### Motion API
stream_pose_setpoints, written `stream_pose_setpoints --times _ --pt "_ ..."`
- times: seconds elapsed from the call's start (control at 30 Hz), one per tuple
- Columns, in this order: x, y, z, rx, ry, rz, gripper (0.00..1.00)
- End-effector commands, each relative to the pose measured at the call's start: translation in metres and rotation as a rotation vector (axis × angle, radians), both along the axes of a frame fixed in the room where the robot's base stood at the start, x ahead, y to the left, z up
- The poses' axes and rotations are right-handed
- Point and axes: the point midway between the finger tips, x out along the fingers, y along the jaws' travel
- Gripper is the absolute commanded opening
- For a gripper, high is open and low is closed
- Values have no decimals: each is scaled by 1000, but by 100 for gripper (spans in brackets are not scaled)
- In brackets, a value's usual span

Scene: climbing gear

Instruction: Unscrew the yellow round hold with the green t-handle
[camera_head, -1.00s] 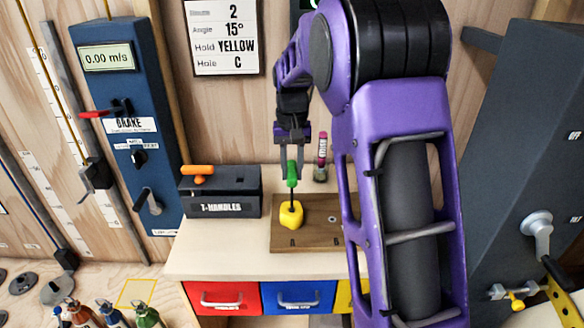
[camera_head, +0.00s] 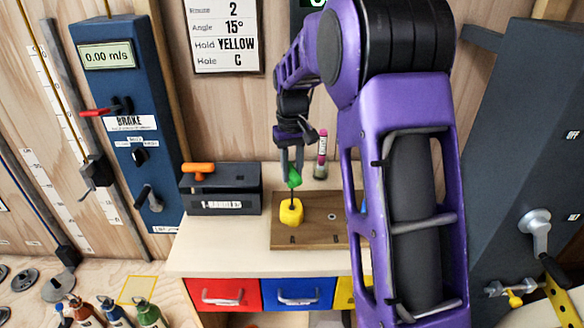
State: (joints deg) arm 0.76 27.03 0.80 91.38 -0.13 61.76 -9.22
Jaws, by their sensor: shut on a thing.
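The yellow round hold (camera_head: 291,212) sits on a brown wooden board (camera_head: 325,237) on the bench. The green t-handle (camera_head: 294,178) stands upright above it, its dark shaft running down to the hold's top. My gripper (camera_head: 292,171) points down and is shut on the green handle. Whether the shaft tip is seated in the hold's bolt is too small to tell.
A dark box labelled T-HANDLES (camera_head: 222,190) stands left of the board, with an orange t-handle (camera_head: 199,168) in its top. A pink-capped marker (camera_head: 322,150) stands behind the board. My arm covers the board's right end.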

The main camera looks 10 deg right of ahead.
Motion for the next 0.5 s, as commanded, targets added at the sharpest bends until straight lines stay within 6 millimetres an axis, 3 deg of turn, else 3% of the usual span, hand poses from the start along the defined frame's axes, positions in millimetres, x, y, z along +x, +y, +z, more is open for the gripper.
stream_pose_setpoints --times 0.3,0.5 --pt "0 -1 -2 5 2 455 0" --pt "0 -1 -2 5 2 593 0"
